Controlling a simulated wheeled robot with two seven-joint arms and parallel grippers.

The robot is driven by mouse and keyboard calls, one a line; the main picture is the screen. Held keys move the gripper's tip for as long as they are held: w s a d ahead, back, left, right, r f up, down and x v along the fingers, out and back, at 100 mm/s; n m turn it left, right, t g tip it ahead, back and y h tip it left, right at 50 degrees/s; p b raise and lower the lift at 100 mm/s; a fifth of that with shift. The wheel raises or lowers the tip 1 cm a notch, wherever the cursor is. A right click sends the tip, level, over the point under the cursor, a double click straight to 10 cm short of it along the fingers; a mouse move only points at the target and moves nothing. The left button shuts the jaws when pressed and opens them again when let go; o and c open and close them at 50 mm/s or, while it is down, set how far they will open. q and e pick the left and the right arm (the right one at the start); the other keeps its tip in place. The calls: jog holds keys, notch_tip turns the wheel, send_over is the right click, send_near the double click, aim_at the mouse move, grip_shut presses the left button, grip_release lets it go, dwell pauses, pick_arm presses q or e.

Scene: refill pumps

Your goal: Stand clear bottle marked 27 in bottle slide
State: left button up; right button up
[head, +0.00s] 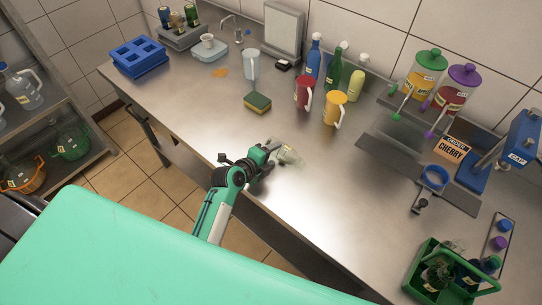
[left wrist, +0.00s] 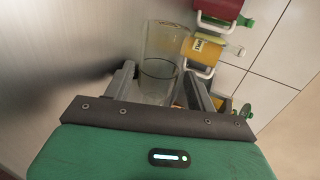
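The clear bottle (head: 291,156) is tilted or lying over near the front edge of the steel counter. It is at the tip of my left gripper (head: 268,153). In the left wrist view the bottle (left wrist: 160,68) is between the two fingers of my left gripper (left wrist: 160,82), its length pointing away from the palm. I cannot tell whether both fingers press on it, and its number is not readable. A blue ring holder (head: 433,178) with a dark knob in front, possibly the bottle slide, sits below the pumps at right. My right gripper is not in view.
A red mug (head: 302,93) and a yellow mug (head: 335,108) stand behind the bottle, and a sponge (head: 257,103) behind left. A cherry box (head: 452,149) is behind the ring. A green carrier (head: 420,288) holds bottles at front right. The counter between bottle and ring is clear.

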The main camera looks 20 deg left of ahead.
pick_arm(q)
jog(key=shift+s+f, duration=0.4)
jog(key=shift+f, duration=0.4)
jog(key=shift+c, duration=0.4)
jog(key=shift+o, duration=0.3)
jog(key=shift+s+a+r+b, duration=0.15)
jog(key=shift+s+a+b, duration=0.1)
jog(key=shift+s+b, duration=0.1)
jog(key=shift+o, duration=0.4)
jog(key=b+v, duration=0.1)
jog(key=v, duration=0.7)
jog(key=r+b+v, duration=0.1)
jog(key=v, duration=0.2)
jog(key=shift+r+b, duration=0.3)
jog(key=shift+b, duration=0.05)
jog(key=shift+s+a+r, duration=0.2)
jog(key=shift+s+r, duration=0.2)
jog(key=shift+s, duration=0.05)
